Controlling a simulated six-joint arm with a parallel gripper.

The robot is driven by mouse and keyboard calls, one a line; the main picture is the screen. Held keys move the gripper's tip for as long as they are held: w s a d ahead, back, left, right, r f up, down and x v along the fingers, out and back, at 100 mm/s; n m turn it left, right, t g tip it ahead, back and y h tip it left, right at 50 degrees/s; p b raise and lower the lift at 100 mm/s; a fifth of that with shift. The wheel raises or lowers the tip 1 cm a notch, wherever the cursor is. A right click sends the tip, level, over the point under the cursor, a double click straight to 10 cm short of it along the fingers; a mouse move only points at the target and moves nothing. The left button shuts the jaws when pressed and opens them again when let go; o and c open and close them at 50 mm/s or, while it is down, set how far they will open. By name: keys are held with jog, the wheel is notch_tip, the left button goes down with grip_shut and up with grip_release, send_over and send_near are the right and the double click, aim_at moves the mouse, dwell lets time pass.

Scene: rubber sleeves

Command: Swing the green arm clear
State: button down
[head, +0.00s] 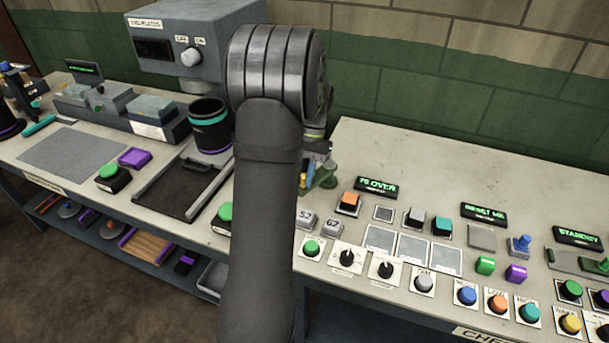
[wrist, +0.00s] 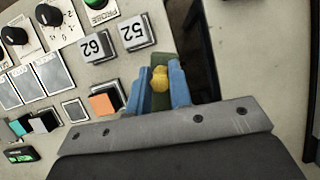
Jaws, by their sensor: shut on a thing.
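The green arm (wrist: 132,70) shows in the wrist view as a dull green bar with a rounded yellow piece (wrist: 160,80) on it. My gripper (wrist: 156,88) has its blue fingers on either side of this piece and is shut on the green arm. In the head view my own dark arm hides most of the gripper. A bit of green (head: 326,179) shows just right of it, low over the bench. How far the green arm is turned cannot be told.
Two numbered grey buttons (wrist: 115,40) and an orange button (head: 348,202) sit close by. A bench panel (head: 455,180) full of switches and lit displays spreads to the right.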

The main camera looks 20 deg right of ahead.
jog(key=shift+w, duration=0.1)
jog(key=c, duration=1.3)
grip_release()
jog(key=shift+r, duration=0.1)
jog(key=v, duration=1.7)
jog(key=shift+r, duration=0.15)
jog(key=x, duration=1.7)
jog(key=shift+f, duration=0.25)
